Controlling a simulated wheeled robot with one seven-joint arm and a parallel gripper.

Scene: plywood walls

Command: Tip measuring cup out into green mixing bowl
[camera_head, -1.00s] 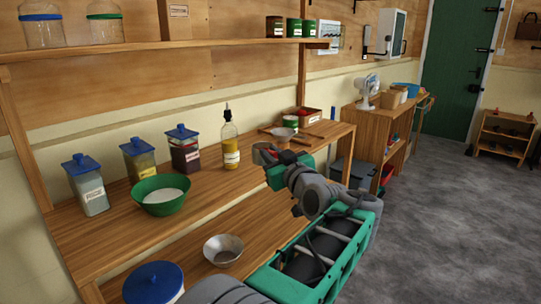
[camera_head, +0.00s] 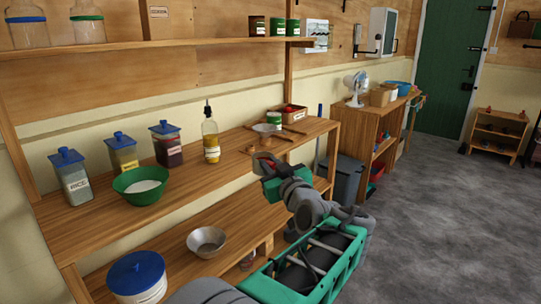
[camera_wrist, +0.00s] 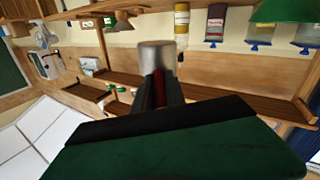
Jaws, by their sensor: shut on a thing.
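The green mixing bowl (camera_head: 124,190) stands on the upper level of the wooden bench at the left, with something white inside. It also shows at the top right corner of the wrist view (camera_wrist: 285,11), where the scene is upside down. My gripper (camera_wrist: 159,97) is shut on the measuring cup (camera_wrist: 156,56), a silver-grey metal cup, with a red part between the fingers. In the head view my gripper (camera_head: 263,166) is at the bench's front edge, well right of the bowl. The cup's contents are hidden.
Blue-lidded jars (camera_head: 72,178) stand behind and left of the bowl. A yellow oil bottle (camera_head: 211,140) stands between bowl and gripper. A small bowl (camera_head: 264,129) is behind my gripper. The lower shelf holds a metal bowl (camera_head: 206,240) and a blue-lidded tub (camera_head: 137,279).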

